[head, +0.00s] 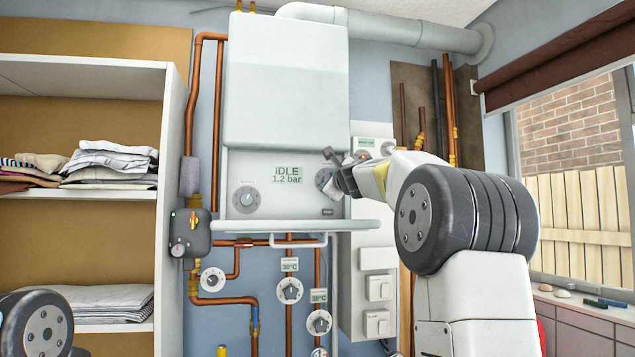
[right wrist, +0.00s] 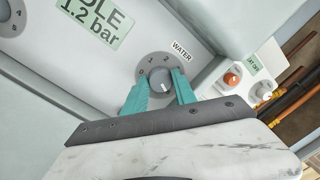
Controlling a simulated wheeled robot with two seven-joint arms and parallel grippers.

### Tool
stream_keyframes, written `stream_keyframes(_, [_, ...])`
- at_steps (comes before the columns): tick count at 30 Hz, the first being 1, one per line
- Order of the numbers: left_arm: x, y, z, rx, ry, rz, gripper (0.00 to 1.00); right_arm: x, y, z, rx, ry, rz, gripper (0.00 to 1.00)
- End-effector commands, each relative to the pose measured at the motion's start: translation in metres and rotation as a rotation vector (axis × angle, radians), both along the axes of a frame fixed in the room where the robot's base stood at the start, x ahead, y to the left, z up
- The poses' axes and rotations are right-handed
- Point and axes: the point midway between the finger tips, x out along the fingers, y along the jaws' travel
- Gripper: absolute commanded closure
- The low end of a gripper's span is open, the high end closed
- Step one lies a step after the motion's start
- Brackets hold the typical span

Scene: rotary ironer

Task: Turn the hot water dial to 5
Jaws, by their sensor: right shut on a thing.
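The hot water dial (head: 322,178) is the right knob on the white boiler's control panel, partly hidden by my right gripper in the head view. In the right wrist view the dial (right wrist: 160,78) is a grey knob with a white pointer line, on a round numbered scale beside the word WATER. The pointer's exact number is too small to read. My right gripper (right wrist: 161,88) has its two teal fingers on either side of the knob, shut on it. It also shows at the panel in the head view (head: 331,172). My left gripper is out of view.
The boiler's display (head: 287,174) reads IDLE, 1.2 bar. Another dial (head: 247,198) sits left of it. A ledge (head: 270,226) juts out below the panel. Copper pipes and gauges are underneath. A shelf with folded laundry (head: 108,162) stands left, a window right.

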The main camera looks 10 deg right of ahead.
Motion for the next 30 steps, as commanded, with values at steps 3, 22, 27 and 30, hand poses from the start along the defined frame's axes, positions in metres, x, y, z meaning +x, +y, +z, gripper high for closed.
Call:
stream_keyframes(3, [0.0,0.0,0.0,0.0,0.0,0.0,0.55,0.0004,0.0001,-0.0016,0.02,0.003,0.0,1.0])
stream_keyframes(22, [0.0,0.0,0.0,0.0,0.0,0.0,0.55,0.0005,0.0,-0.0017,0.033,0.004,0.0,0.46])
stream_keyframes(27, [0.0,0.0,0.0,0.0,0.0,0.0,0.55,0.0004,0.0,-0.001,0.033,0.003,0.0,0.46])
stream_keyframes(30, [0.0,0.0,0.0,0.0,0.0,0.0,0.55,-0.0002,-0.0002,-0.0007,0.033,0.002,0.0,0.46])
